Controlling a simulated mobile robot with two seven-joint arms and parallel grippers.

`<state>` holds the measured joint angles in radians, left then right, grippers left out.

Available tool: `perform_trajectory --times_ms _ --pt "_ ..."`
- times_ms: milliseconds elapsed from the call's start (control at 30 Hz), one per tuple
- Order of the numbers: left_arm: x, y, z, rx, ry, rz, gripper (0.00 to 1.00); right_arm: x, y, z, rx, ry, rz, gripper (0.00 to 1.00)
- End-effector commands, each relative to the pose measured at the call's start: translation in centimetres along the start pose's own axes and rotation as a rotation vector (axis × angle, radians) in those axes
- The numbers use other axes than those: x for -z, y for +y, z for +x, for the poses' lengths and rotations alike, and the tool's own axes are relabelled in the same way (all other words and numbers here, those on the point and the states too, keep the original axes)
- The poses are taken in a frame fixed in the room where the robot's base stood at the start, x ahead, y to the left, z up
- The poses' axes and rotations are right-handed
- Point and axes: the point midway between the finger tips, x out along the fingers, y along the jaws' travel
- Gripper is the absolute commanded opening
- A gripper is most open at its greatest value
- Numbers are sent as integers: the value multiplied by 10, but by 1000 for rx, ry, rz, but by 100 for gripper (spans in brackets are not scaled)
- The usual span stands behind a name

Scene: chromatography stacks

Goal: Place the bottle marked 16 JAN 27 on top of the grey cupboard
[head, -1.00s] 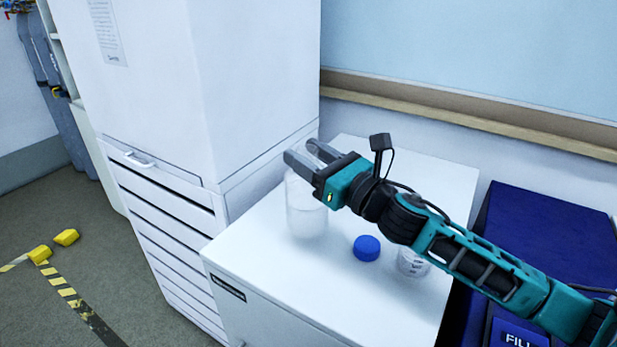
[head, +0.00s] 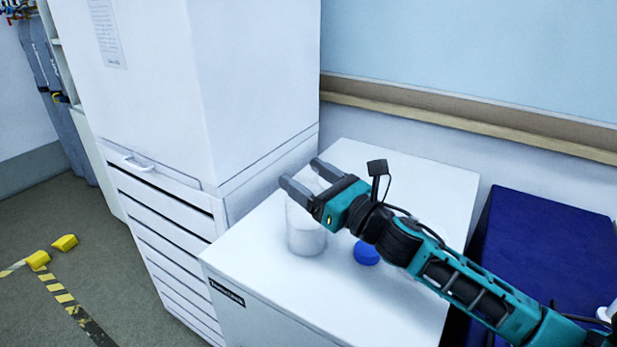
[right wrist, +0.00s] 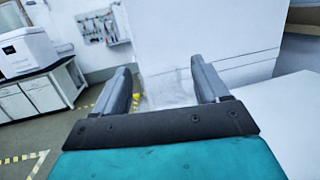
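A translucent whitish bottle (head: 305,236) stands upright on the low pale cabinet (head: 262,268), near its left side by the tall unit. No date is readable on it. My right gripper (head: 301,173) is open at the bottle's top, its fingers spread to either side of the neck area; I cannot tell whether they touch it. The right wrist view shows the two fingers wide apart (right wrist: 163,84), with a faint translucent shape between them. The low cabinet looks pale grey-white; whether it is the named grey cupboard is not readable. My left gripper is not in view.
A blue cap-like object (head: 367,252) is on the cabinet, partly behind my right arm. A tall white drawer unit (head: 255,90) rises just left of the bottle. A dark blue box (head: 560,240) stands to the right. The cabinet's back right top is clear.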

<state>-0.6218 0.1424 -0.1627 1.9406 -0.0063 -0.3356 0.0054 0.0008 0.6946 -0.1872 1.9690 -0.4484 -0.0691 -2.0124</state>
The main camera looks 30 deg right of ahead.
Motion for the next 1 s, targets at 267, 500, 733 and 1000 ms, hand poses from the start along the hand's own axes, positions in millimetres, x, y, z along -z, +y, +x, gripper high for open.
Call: perform_trajectory --times_ms 267,500,733,1000 --pt "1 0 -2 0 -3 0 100 -3 0 0 0 0 -1 74" --pt "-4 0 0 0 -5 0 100 0 0 -22 0 3 2 74" --pt "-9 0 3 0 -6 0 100 0 0 -57 0 4 1 74" --pt "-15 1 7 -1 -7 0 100 -1 0 -95 1 3 1 74"
